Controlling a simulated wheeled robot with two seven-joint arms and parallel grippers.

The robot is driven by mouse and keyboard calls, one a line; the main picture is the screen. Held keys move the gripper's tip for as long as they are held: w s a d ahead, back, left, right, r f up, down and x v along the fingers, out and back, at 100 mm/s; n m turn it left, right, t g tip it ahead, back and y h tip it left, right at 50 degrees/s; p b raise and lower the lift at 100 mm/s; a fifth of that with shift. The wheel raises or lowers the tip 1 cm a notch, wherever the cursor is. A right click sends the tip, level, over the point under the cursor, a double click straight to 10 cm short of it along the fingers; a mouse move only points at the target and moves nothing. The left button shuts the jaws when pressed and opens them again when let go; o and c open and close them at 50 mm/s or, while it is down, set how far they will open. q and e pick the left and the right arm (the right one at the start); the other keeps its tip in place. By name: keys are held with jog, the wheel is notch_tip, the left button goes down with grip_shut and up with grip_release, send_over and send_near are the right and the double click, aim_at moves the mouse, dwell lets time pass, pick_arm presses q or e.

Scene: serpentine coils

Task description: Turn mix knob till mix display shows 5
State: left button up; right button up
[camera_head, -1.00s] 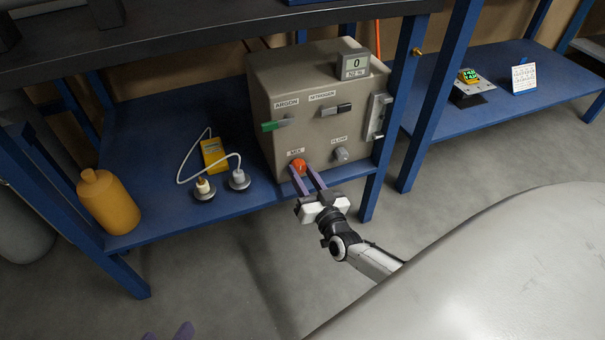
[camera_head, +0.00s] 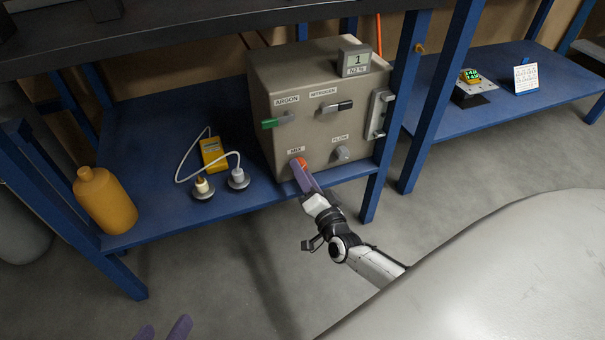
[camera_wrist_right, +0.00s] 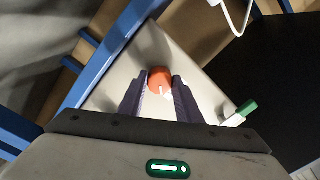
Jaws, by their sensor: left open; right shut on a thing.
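The orange mix knob (camera_head: 299,163) is at the lower left of the grey box's front, under a MIX label. It also shows in the right wrist view (camera_wrist_right: 160,80), with a white mark on it. My right gripper (camera_head: 302,170) is shut on the knob, one purple finger on each side. Its fingers also show in the right wrist view (camera_wrist_right: 160,88). The mix display (camera_head: 355,61) on top of the box reads 1. My left gripper (camera_head: 163,331) is open and empty at the bottom edge of the head view; only its purple fingertips show.
A yellow meter (camera_head: 213,153) with cables and an orange bottle (camera_head: 105,200) stand left on the blue shelf.

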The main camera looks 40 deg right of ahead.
jog(key=shift+m, duration=0.5)
jog(key=o, duration=1)
jog(key=shift+o, duration=0.2)
pick_arm(q)
jog(key=a+f+p, duration=0.1)
jog(key=f+g+y+p, duration=0.1)
jog(key=p, duration=0.1)
jog(key=shift+s+a+f+y, duration=0.2)
jog(key=shift+a+f+y, duration=0.1)
jog(key=shift+a+f, duration=0.1)
pick_arm(e)
jog(key=v, duration=1)
jog(key=shift+s, duration=0.2)
